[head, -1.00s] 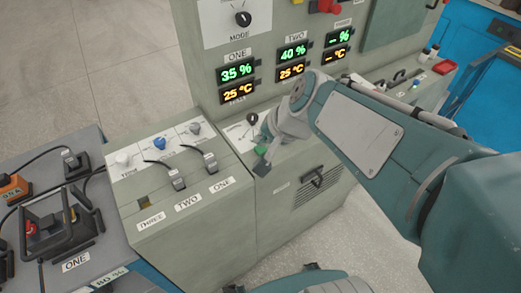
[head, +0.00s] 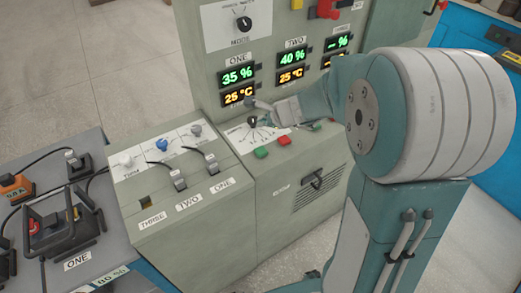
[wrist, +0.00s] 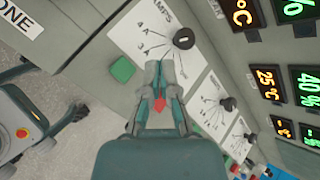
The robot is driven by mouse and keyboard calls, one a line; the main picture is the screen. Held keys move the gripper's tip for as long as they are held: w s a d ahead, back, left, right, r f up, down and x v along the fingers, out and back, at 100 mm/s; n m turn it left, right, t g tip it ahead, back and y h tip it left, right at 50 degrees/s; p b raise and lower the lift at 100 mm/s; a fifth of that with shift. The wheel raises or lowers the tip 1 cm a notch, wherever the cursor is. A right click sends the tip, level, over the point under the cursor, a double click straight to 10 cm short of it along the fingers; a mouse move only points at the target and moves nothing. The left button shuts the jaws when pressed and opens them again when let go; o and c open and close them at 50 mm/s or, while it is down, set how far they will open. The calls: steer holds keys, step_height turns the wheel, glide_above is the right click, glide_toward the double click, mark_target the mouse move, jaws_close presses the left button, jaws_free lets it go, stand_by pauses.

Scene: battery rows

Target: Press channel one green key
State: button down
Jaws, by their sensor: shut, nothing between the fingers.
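The green key (head: 261,152) is on the sloped top of the grey console, below the channel one displays. In the wrist view the green key (wrist: 122,69) lies to the left of my fingertips, uncovered. My gripper (head: 256,104) is shut and empty, above the console near the dark dial knob (head: 252,121). In the wrist view my gripper (wrist: 158,72) points at the white dial plate, between the green key and the knob (wrist: 183,38). A red key (head: 285,140) sits right of the green one; in the wrist view the red key (wrist: 160,104) shows between my fingers.
The channel one display (head: 237,76) reads 35 % with 25 °C below. The left console (head: 180,190) carries several levers and knobs. A grey bench (head: 75,225) with black-handled gear stands further left. More dials (wrist: 228,103) lie right in the wrist view.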

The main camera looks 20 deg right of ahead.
mark_target(262, 151)
steer(key=shift+f, duration=4.4)
steer(key=shift+f, duration=0.35)
steer(key=shift+s+f, duration=0.1)
steer(key=shift+f, duration=0.3)
steer(key=shift+r, duration=0.85)
steer(key=shift+r, duration=2.5)
